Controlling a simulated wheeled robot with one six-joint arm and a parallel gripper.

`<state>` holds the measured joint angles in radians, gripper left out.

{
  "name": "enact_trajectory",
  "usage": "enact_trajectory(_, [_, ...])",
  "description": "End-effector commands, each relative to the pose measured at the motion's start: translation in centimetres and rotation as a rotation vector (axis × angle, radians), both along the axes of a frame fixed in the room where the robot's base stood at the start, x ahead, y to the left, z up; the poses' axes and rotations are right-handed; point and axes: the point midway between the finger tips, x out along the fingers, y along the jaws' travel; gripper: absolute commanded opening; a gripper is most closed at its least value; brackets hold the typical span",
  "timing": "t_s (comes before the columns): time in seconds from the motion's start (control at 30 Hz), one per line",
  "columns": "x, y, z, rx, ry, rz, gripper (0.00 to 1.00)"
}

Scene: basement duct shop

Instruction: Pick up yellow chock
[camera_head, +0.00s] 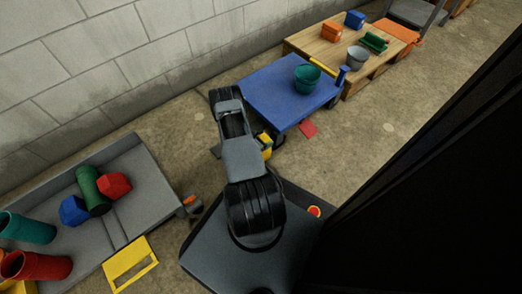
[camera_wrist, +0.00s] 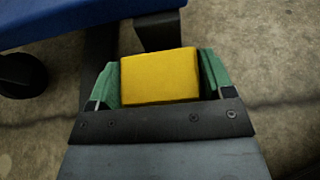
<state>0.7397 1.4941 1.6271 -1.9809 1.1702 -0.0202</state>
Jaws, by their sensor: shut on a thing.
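The yellow chock (camera_wrist: 160,75) sits between the two green fingers of my gripper (camera_wrist: 161,80) in the wrist view, with a finger against each side. My gripper is shut on it. In the head view a bit of yellow (camera_head: 266,140) shows beside my arm, near the blue cart; most of the gripper is hidden there by my arm. The wrist view does not show clearly whether the chock touches the floor.
A blue platform cart (camera_head: 270,92) with a teal bucket (camera_head: 307,78) stands just beyond my gripper. A red piece (camera_head: 308,129) lies on the floor by it. A wooden pallet table (camera_head: 325,50) stands behind. A grey tray (camera_head: 146,203) with coloured parts is at left.

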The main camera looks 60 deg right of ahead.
Motion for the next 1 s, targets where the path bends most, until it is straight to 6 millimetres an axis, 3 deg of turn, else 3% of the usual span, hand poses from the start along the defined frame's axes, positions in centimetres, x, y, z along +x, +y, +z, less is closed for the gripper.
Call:
enact_trajectory(0.33, [0.0, 0.0, 0.0, 0.001, -0.001, 0.001, 0.23])
enact_trajectory(0.6, [0.1, 0.0, 0.3, 0.0, -0.001, 0.001, 0.22])
enact_trajectory(1.0, [0.1, 0.0, 7.0, -0.001, -0.001, 0.001, 0.22])
